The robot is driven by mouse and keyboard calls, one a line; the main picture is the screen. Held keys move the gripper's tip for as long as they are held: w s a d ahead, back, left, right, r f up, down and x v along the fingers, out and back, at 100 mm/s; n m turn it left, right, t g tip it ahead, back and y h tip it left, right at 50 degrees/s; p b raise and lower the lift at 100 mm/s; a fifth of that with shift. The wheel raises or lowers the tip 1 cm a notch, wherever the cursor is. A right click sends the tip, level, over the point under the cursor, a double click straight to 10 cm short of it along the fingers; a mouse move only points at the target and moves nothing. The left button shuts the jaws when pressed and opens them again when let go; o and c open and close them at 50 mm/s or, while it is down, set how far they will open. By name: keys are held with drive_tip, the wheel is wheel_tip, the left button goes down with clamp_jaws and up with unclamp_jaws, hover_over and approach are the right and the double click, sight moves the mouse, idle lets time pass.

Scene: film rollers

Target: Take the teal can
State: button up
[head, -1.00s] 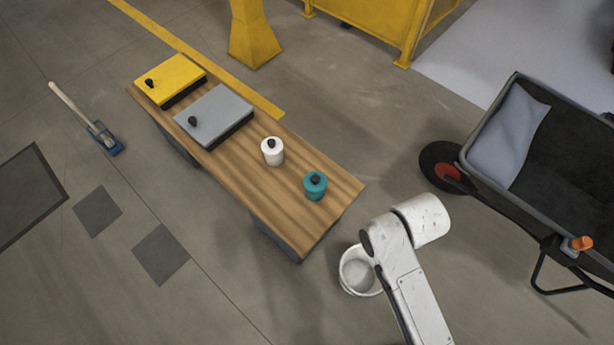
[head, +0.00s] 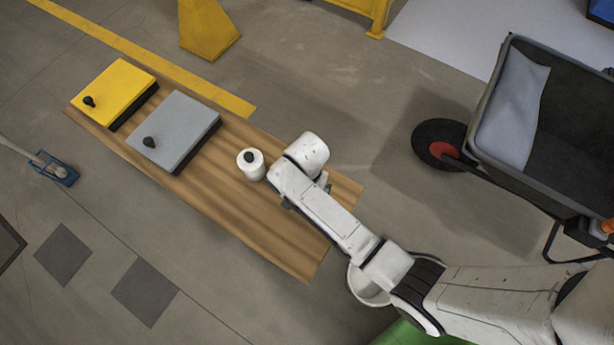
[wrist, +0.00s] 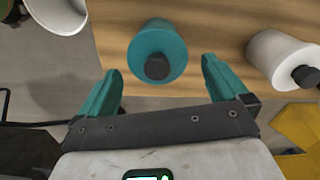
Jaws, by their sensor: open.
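The teal can (wrist: 159,42) with a black knob on top stands on the wooden bench (wrist: 205,30) in the wrist view. My gripper (wrist: 162,80) is open, its two teal fingers apart, one to each side of the near part of the can. The can lies just beyond and between the fingertips, and no contact shows. In the head view my arm hides the can, and my gripper (head: 308,192) shows only in part below the white wrist, over the right end of the bench (head: 318,255).
A white can (head: 251,163) with a black knob stands close to the left of my arm. A grey box (head: 174,130) and a yellow box (head: 114,92) lie further left. A white bucket (head: 366,287) is beside the bench end. A wheelbarrow (head: 465,155) stands at the right.

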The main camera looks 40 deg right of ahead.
drive_tip(key=shift+s+d+f+b, duration=0.1)
drive_tip(key=shift+f+b, duration=0.3)
drive_tip(key=shift+f, duration=1.35)
drive_tip(key=shift+d+f+b, duration=0.1)
drive_tip(key=shift+f+b, duration=0.25)
drive_tip(key=shift+f, duration=1.4)
drive_tip(key=shift+c, duration=0.2)
drive_tip(key=c, duration=0.9)
drive_tip(key=shift+c, duration=0.4)
drive_tip(key=shift+r, duration=0.2)
